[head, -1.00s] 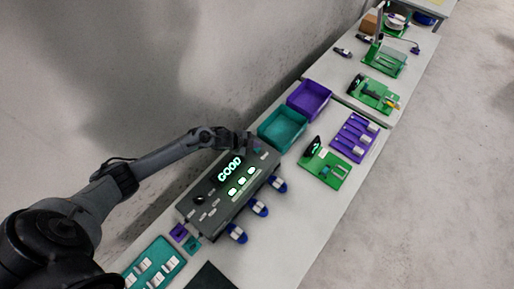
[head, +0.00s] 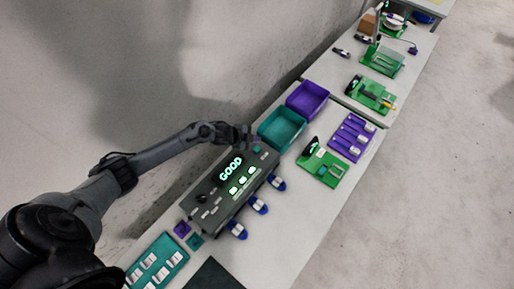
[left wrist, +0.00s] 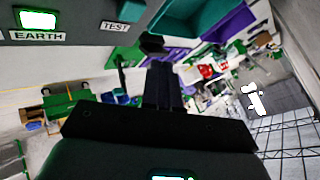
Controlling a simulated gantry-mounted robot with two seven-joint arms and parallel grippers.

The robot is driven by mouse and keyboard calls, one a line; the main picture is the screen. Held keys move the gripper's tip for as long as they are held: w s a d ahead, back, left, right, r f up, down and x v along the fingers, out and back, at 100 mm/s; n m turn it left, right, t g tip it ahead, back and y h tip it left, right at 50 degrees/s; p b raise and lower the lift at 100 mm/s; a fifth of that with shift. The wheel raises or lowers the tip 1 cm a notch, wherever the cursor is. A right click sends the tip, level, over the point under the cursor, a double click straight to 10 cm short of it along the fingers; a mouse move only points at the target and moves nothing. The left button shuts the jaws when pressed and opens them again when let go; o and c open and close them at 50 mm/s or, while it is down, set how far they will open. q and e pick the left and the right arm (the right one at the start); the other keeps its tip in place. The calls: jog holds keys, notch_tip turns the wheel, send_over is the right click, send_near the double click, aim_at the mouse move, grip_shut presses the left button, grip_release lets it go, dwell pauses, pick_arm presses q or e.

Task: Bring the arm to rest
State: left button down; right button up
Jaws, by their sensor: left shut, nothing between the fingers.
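My left gripper (head: 248,134) is over the back right end of the dark tester box (head: 207,204), by the teal bin. Its fingers are shut and empty, and they show together in the left wrist view (left wrist: 163,84). The tester's screen (head: 231,168) reads GOOD, and green lights (head: 243,180) glow below it. Blue connectors (head: 260,206) stick out along the tester's front side. In the left wrist view an EARTH label (left wrist: 38,36) and a TEST label (left wrist: 115,26) show on the tester. My right gripper is in neither view.
A teal bin (head: 302,130) and a purple bin (head: 325,105) stand just beyond the tester. A green fixture (head: 322,170) and a purple tray (head: 369,130) lie to the right. A teal tray (head: 139,271) is at the near end. The wall runs close behind the arm.

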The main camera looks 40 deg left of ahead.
pick_arm(q)
jog(key=shift+s+f, duration=0.1)
dwell(0.4)
